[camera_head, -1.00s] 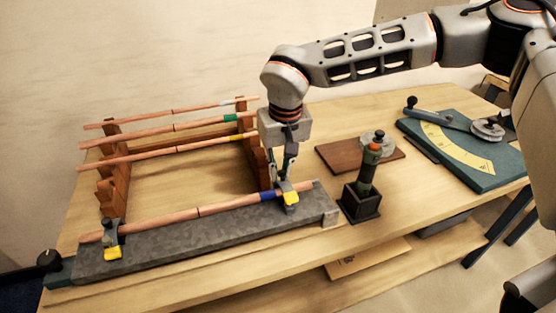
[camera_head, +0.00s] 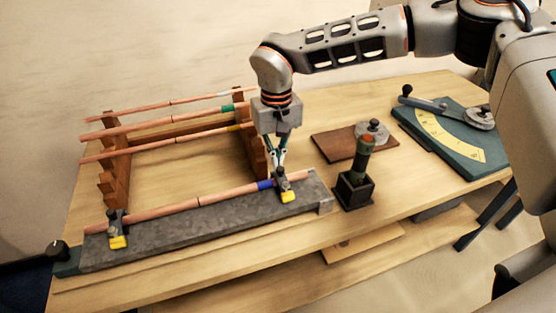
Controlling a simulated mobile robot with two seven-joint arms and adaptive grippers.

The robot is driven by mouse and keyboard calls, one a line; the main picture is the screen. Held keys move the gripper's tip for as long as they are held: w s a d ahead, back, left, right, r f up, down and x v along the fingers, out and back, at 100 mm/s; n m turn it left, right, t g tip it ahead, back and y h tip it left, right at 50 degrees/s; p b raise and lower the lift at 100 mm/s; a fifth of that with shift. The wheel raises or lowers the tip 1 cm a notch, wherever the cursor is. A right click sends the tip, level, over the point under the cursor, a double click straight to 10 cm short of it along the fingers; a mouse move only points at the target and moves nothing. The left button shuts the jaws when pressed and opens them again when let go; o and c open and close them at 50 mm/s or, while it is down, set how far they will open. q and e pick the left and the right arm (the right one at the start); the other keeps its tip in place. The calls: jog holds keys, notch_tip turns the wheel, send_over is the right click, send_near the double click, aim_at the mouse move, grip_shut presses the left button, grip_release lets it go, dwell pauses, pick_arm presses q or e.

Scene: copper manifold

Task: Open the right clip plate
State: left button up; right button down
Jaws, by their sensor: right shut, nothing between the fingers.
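The right clip plate, with its yellow tab (camera_head: 288,196), sits near the right end of the grey block (camera_head: 205,226). My right gripper (camera_head: 278,166) is directly above this clip, pointing down, its fingers shut with nothing seen between them. The fingertips are close to the clip's top; whether they touch it I cannot tell. A copper pipe (camera_head: 170,207) with a blue band (camera_head: 265,184) lies along the block through both clips. The left clip, with a yellow tab (camera_head: 118,242), is at the block's left end. My left gripper is not in view.
A wooden rack (camera_head: 117,165) holds several copper pipes behind the block. A dark holder (camera_head: 354,190) with a green, orange-topped tool stands right of the block. A brown board (camera_head: 340,144) and a teal bending plate (camera_head: 462,148) lie further right.

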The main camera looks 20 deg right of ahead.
jog(key=shift+w, duration=0.1)
jog(key=shift+w+g, duration=0.7)
jog(key=shift+w, duration=0.25)
jog(key=c, duration=1.8)
grip_release()
jog(key=shift+o, duration=0.2)
jog(key=shift+r, duration=0.1)
jog(key=shift+w+a+r, duration=0.1)
jog(key=shift+w+r, duration=0.15)
jog(key=shift+r, duration=1.25)
jog(key=shift+w+r, duration=0.2)
jog(key=shift+r, duration=1.25)
